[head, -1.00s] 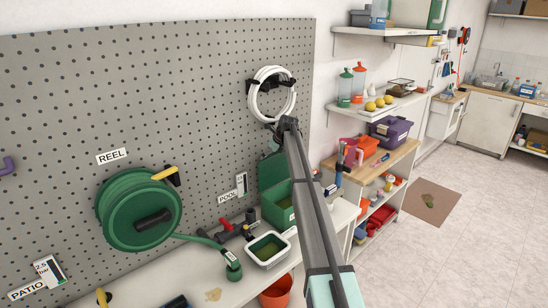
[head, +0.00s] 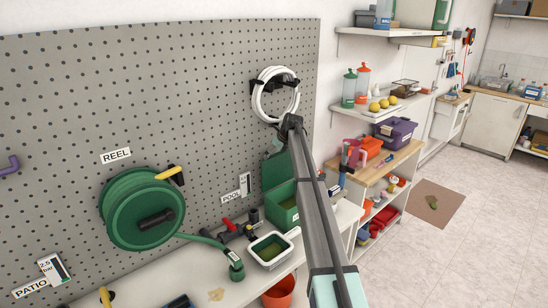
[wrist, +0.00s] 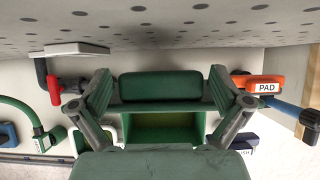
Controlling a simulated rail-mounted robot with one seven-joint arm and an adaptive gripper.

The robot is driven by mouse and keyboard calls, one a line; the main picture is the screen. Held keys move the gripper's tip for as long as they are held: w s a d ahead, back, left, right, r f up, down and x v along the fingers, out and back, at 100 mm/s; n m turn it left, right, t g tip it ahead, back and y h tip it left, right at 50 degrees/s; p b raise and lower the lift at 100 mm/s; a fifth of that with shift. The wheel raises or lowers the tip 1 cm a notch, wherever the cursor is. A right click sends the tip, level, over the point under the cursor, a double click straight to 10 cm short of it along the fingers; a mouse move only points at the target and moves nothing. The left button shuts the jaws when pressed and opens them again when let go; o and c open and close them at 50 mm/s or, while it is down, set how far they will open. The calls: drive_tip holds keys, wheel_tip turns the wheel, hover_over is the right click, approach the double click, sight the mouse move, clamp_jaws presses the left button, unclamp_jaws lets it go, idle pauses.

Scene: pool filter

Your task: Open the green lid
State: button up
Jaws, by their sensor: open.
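The green box (head: 282,208) stands on the white bench against the pegboard, its front partly hidden by my arm. Its green lid (head: 274,172) stands raised at the back of the box. In the wrist view, the lid (wrist: 160,87) shows as a dark green slab between the fingers. The box's open inside (wrist: 163,126) shows below it. My gripper (wrist: 160,78) is open, one finger on each side of the lid with a small gap showing. I cannot tell whether it touches the lid. In the head view, my arm mostly hides the gripper.
A white tub (head: 272,250) and a red-handled valve (head: 229,224) stand left of the box. A green hose reel (head: 142,209) and a coiled white hose (head: 274,95) hang on the pegboard (head: 215,120). An orange item labelled PAD (wrist: 260,87) lies to the right in the wrist view.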

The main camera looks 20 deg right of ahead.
drive_tip(key=s+d, duration=0.5)
drive_tip(key=s, duration=0.5)
drive_tip(key=shift+s, duration=0.4)
drive_tip(key=shift+d, duration=0.1)
